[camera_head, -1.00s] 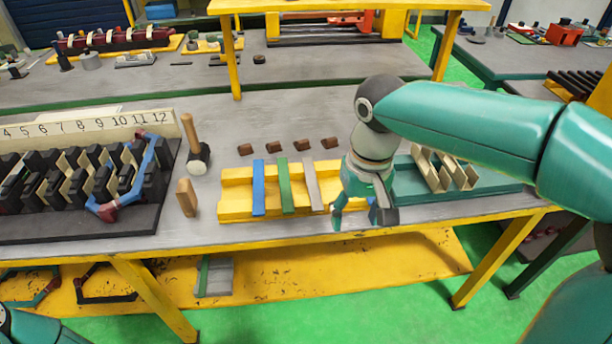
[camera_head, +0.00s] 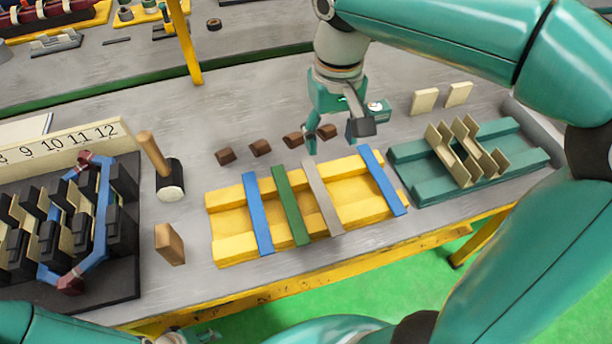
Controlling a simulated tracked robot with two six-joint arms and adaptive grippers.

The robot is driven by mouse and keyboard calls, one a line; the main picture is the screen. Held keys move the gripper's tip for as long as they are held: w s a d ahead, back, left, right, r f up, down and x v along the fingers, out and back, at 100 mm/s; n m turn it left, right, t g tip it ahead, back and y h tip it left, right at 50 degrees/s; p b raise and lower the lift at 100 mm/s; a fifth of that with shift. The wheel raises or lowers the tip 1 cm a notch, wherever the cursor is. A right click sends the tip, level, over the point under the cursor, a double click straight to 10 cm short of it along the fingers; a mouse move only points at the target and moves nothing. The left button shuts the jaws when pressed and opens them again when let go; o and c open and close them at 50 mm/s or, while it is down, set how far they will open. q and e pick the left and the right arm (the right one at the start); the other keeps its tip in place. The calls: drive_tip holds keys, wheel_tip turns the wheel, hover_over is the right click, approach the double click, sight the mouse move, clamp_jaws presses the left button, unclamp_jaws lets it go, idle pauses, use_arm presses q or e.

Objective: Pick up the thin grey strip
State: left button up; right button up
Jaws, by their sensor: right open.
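The thin grey strip (camera_head: 323,198) lies across the yellow tray (camera_head: 232,246), between a green strip (camera_head: 290,204) and a blue strip (camera_head: 383,182). Another blue strip (camera_head: 258,212) lies left of the green one. My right gripper (camera_head: 337,136) is open with nothing between its fingers. It hangs at the far end of the grey strip, with its left finger close to that end in the picture. I cannot tell whether they touch. A small part of what seems to be my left gripper (camera_head: 204,337) shows at the bottom edge; its fingers are not clear.
Several brown blocks (camera_head: 260,148) lie behind the tray. A mallet (camera_head: 168,176) and a wooden block (camera_head: 170,244) stand to its left, beside the black slotted stator (camera_head: 112,290). A green tray (camera_head: 420,188) with folded cream pieces (camera_head: 466,158) is to the right.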

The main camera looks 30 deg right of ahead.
hover_over(321, 194)
drive_tip(key=f, duration=1.1)
drive_tip(key=shift+s+d+f+b, duration=0.2)
drive_tip(key=shift+s+f+b, duration=0.05)
drive_tip(key=shift+s+b, duration=0.15)
drive_tip(key=shift+w+a+f+p, duration=0.1)
drive_tip(key=shift+w+f+p, duration=0.1)
drive_tip(key=shift+f, duration=1.15)
drive_tip(key=shift+w+a+f+p, duration=0.1)
drive_tip(key=shift+w+f, duration=0.05)
drive_tip(key=shift+f, duration=1.15)
drive_tip(key=c, duration=1.1)
